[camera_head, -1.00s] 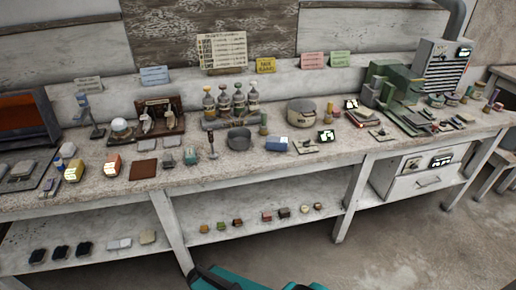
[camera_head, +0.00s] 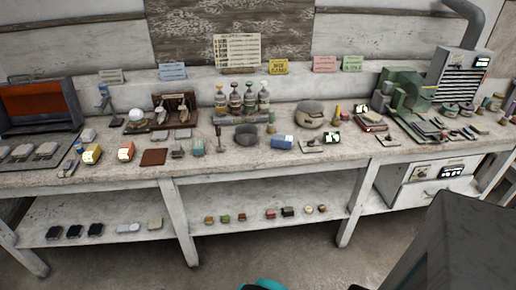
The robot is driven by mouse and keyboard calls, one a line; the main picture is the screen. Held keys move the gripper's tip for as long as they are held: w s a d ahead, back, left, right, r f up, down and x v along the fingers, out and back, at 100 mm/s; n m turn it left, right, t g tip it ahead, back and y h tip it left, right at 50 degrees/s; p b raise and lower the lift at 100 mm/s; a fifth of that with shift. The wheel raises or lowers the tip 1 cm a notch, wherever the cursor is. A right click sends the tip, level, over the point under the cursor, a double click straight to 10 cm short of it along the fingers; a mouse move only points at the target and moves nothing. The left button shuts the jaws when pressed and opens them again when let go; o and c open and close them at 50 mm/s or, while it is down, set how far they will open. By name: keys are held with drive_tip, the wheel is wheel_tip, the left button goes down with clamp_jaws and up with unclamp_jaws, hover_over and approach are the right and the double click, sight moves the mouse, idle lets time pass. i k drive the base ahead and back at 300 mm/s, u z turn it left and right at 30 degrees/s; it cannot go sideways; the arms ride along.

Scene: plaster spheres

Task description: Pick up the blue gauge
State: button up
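A small blue box-shaped thing (camera_head: 283,141) lies on the workbench, right of a dark round pot (camera_head: 246,135) and left of a small flat plate with a dark-faced device. It is the only clearly blue block on the bench top and may be the blue gauge; its face is too small to read. Nothing touches it from above. My gripper is not in view. A teal part at the bottom edge and a large dark grey block at the lower right look like parts of my own body.
The long workbench (camera_head: 220,165) is crowded with bottles (camera_head: 235,98), a lidded pot (camera_head: 310,115) and a green machine (camera_head: 405,92). Small blocks and dark pads lie on the lower shelf (camera_head: 190,212). Bare floor lies in front.

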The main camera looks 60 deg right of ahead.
sight(278, 141)
drive_tip(key=z, duration=0.3)
drive_tip(key=k, duration=0.2)
drive_tip(key=u, duration=1.8)
drive_tip(key=k, duration=2.2)
drive_tip(key=z, duration=0.35)
